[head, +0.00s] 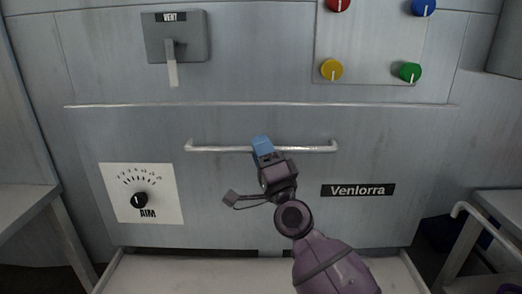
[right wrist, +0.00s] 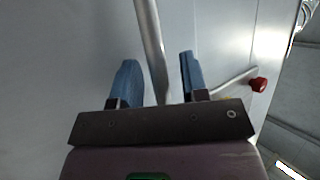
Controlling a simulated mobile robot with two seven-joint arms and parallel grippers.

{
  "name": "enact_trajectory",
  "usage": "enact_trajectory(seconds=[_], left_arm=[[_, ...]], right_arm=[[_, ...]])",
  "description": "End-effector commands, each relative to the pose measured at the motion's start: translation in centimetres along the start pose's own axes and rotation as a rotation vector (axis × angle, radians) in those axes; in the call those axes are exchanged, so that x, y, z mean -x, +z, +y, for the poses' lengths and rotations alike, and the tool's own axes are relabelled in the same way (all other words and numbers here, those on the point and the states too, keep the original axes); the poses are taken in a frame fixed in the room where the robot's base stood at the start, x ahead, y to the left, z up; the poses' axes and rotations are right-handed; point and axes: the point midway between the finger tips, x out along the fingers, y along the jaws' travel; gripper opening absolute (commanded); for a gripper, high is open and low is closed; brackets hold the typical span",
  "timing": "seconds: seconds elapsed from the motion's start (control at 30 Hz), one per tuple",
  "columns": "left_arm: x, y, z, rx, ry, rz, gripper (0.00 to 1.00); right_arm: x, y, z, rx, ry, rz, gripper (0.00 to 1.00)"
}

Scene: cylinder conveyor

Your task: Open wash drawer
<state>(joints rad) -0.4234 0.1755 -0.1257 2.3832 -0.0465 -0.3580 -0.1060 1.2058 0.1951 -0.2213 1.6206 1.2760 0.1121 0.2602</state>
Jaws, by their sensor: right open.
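A wide grey drawer front (head: 230,205) fills the middle of the head view and looks flush with the cabinet. Its long pale bar handle (head: 215,148) runs across the upper part. My right gripper (head: 262,146) is at the middle of this handle, with its blue fingers up against it. In the right wrist view the handle (right wrist: 150,35) passes between the two blue fingers of the gripper (right wrist: 158,75), which stand apart with a gap on both sides of the bar. My left gripper is not in view.
A dial marked AIM (head: 139,200) and a Venlorra plate (head: 358,190) are on the front. Above are a VENT lever (head: 171,65) and coloured knobs, including yellow (head: 331,69) and green (head: 410,72). Grey tables (head: 22,205) stand at both sides. A white surface (head: 190,272) lies below.

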Motion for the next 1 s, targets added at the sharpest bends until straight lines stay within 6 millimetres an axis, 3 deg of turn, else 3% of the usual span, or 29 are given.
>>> enact_trajectory(seconds=[0.33, 0.6, 1.0], left_arm=[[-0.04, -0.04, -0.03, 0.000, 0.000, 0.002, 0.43], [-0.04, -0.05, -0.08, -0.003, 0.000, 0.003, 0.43], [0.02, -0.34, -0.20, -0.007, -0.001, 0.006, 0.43]], right_arm=[[-0.29, 0.01, 0.04, 0.000, 0.001, 0.000, 0.41], [-0.28, 0.02, 0.03, 0.001, 0.001, 0.000, 0.00], [-0.04, 0.13, -0.31, 0.001, -0.001, 0.000, 0.00]])
